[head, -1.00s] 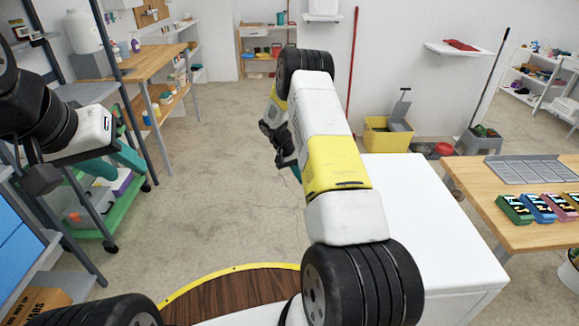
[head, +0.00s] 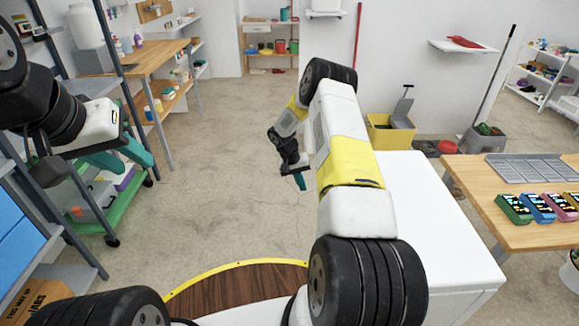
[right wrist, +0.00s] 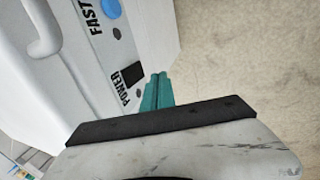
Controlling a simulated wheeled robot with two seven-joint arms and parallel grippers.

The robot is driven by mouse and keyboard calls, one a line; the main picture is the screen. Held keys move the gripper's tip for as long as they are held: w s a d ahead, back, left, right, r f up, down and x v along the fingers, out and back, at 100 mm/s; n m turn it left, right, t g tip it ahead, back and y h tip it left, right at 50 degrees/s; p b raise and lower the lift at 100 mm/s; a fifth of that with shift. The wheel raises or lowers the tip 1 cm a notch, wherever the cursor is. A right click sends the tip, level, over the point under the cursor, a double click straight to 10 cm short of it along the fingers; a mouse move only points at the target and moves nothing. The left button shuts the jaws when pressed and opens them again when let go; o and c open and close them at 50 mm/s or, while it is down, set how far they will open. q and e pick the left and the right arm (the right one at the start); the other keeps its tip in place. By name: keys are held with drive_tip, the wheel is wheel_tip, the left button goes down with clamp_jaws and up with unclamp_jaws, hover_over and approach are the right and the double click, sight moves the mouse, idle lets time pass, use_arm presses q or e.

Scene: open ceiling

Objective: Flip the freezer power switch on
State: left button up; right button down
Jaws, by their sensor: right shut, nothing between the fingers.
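The freezer is the white box (head: 440,215) beside my right arm in the head view. Its control side fills the left of the right wrist view, tilted. A black power switch (right wrist: 133,73) sits by the word POWER; I cannot tell its position. My right gripper (right wrist: 158,84) is shut and empty, its teal fingertips close beside the switch; contact is unclear. In the head view my right gripper (head: 300,181) hangs by the freezer's far left side, partly hidden by my arm. My left gripper (head: 128,157) is open and empty at the left, by the shelving.
A blue round control (right wrist: 111,8) by the word FAST and a pale handle (right wrist: 44,28) are on the same freezer side. A wooden table (head: 500,222) with several coloured boxes stands at the right. A yellow mop bucket (head: 390,138) stands behind. The middle floor is clear.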

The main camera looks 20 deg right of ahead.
drive_tip(key=s+d+f, duration=0.1)
drive_tip(key=d+f, duration=0.4)
drive_tip(key=shift+s+d+f, duration=0.2)
drive_tip(key=shift+f, duration=0.2)
drive_tip(key=shift+s+d+f+h, duration=0.1)
drive_tip(key=shift+d+f+h, duration=0.15)
drive_tip(key=shift+h, duration=0.35)
